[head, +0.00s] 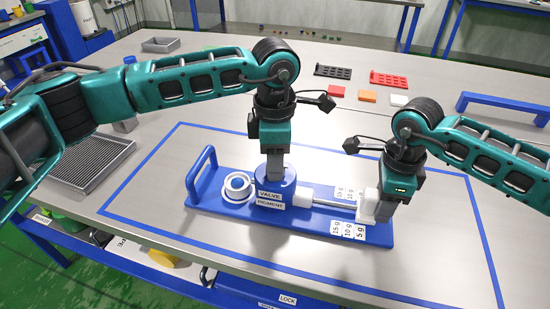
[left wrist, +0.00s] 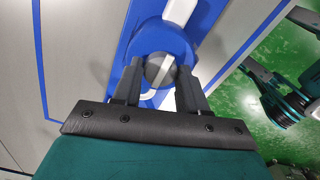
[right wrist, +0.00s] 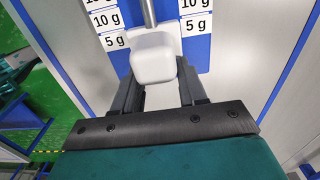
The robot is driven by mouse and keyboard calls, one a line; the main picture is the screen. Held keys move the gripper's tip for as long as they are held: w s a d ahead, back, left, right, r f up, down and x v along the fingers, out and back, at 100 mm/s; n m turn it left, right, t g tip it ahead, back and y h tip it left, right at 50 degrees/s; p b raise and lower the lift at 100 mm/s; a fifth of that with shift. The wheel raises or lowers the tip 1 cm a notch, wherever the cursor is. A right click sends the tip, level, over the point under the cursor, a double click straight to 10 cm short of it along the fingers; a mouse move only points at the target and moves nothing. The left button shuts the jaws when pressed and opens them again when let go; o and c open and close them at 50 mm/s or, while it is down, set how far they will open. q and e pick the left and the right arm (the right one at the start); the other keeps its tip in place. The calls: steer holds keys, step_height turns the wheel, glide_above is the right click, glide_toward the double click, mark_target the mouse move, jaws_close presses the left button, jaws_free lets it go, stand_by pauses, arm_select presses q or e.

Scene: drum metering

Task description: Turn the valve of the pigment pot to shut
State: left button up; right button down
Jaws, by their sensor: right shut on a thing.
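The blue pigment pot (head: 270,203), labelled VALVE and PIGMENT, stands on a blue board (head: 300,222). My left gripper (head: 275,176) points down over the pot. In the left wrist view its fingers are either side of the round grey valve top (left wrist: 159,70) on the pot (left wrist: 160,42); they look open, and whether they touch it is unclear. A white mark shows between the fingers; the valve's setting cannot be read. My right gripper (head: 376,208) is shut on the white end block (right wrist: 153,62) of the metal rod (head: 325,202) coming from the pot's right side.
Scale labels (head: 347,230) reading 15 g, 10 g and 5 g flank the rod. A white ring-shaped part (head: 237,186) and a blue handle (head: 201,173) are left of the pot. A grey grid tray (head: 92,163) stands further left. The table inside the blue outline is otherwise clear.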

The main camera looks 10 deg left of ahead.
arm_select(q)
steer(key=o, duration=0.4)
step_height(320, 180, up, 12)
stand_by(0.5)
arm_select(e)
steer(key=c, duration=0.5)
jaws_free()
